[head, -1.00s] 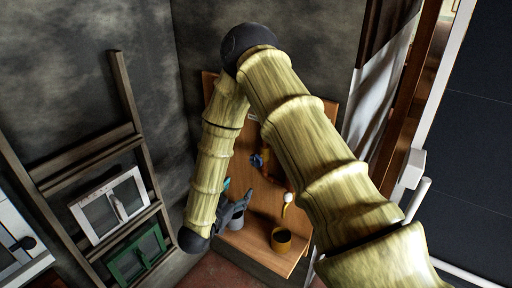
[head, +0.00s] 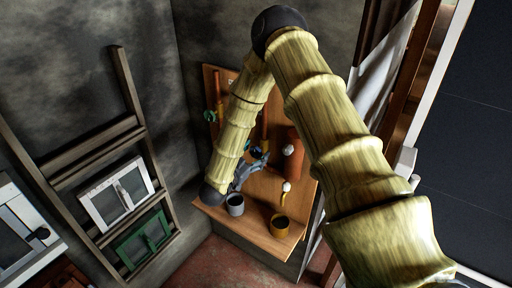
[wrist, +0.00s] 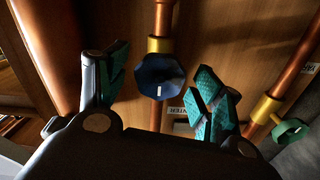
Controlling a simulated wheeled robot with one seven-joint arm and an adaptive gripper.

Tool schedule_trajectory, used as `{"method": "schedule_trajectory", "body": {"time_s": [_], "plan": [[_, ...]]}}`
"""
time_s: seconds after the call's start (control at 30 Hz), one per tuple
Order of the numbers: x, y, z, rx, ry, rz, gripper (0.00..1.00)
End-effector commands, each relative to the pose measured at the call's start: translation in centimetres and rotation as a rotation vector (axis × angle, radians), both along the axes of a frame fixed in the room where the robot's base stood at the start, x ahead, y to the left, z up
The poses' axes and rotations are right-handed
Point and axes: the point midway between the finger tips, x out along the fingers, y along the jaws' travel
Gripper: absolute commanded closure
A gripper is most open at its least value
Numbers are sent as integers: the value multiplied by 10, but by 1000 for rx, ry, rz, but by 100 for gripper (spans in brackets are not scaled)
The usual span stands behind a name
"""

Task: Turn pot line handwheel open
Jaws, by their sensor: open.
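In the wrist view a dark blue handwheel (wrist: 161,77) with a white mark sits on a brass valve of a vertical copper pipe. A green handwheel (wrist: 290,133) sits on another brass valve at the right; a green wheel also shows at the board's left in the head view (head: 210,116). I cannot tell from the labels which is the pot line. My gripper (wrist: 160,82) is open and empty, its teal-padded fingers to the left and right of the blue wheel in the picture. Contact cannot be told. In the head view my gripper (head: 252,168) is partly hidden by my arm.
A wooden board (head: 215,82) carries the pipes, with a shelf (head: 258,226) below. A grey mug (head: 235,208) and a yellow mug (head: 279,228) stand on the shelf. A red-brown cylinder (head: 294,165) is right of my gripper. A wooden ladder-like frame (head: 140,115) leans at left.

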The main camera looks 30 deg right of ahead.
Motion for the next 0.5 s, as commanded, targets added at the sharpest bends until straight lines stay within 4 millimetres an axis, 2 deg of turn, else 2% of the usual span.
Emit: {"method": "schedule_trajectory", "body": {"time_s": [0.2, 0.47, 0.5], "plan": [[4, -10, 0, 0, 0, 1, 33], [4, -10, 0, 1, 0, 1, 33], [4, -10, 0, 1, 0, 1, 40]]}}
